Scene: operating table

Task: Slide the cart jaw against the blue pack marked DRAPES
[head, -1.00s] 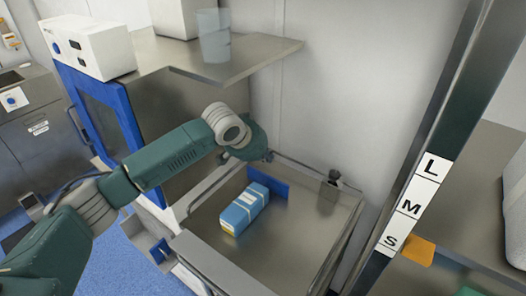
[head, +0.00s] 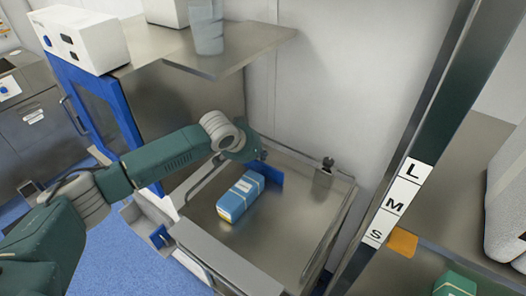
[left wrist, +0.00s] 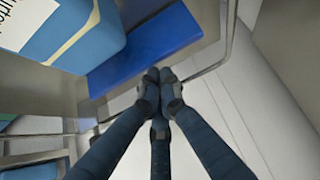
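The blue pack (head: 241,197) lies in the metal tray of the cart (head: 285,225), with a white band and a yellow end. Its marking is too small to read in the head view. The blue cart jaw (head: 270,175) stands upright at the pack's far end; I cannot tell whether they touch. In the left wrist view the jaw (left wrist: 140,55) is beside the pack (left wrist: 75,25), whose white label is partly cut off. My left gripper (left wrist: 158,76) has its fingertips together at the jaw's edge, on the side away from the pack. My right gripper is out of view.
A metal shelf (head: 225,62) with a clear cup (head: 207,35) overhangs behind my left arm. A dark post (head: 425,150) with L, M, S labels stands at the right. A small black knob (head: 328,164) sits on the tray's far rim. The tray's right half is bare.

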